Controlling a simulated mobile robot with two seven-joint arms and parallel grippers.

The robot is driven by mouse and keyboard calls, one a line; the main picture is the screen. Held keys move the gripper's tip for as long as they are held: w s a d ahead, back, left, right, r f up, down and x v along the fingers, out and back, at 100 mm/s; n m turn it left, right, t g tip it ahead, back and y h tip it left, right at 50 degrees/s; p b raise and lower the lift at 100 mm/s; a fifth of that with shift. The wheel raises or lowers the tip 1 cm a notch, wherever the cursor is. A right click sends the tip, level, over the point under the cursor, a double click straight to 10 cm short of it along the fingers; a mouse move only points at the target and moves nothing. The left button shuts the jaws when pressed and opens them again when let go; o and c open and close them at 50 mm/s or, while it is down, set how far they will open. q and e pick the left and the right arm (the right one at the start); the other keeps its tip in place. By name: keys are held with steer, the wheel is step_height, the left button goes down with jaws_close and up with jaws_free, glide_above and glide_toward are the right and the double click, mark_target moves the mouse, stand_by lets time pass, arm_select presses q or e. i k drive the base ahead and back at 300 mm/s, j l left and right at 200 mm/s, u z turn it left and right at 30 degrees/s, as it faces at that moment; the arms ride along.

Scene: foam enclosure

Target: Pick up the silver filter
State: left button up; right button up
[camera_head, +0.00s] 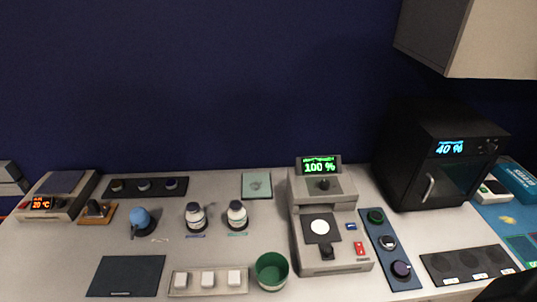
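A round piece with a silver-white top, which looks like the silver filter (388,242), sits in the middle of a dark blue strip holder (376,228) on the right half of the bench. A green round piece (375,216) sits behind it and a purple one (401,269) in front, on the same holder. Neither gripper shows. A dark shape cut off in the bottom right corner may be part of my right arm.
A grey device reading 100 % (346,238) stands just left of the holder. A black oven-like box (430,150) stands behind right, under a wall cabinet (480,40). A dark three-spot tray (468,264) lies to the right. A green cup (271,271) stands at the front.

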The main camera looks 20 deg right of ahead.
mark_target(387, 243)
steer(key=k+z, duration=0.15)
steer(key=z, duration=1.3)
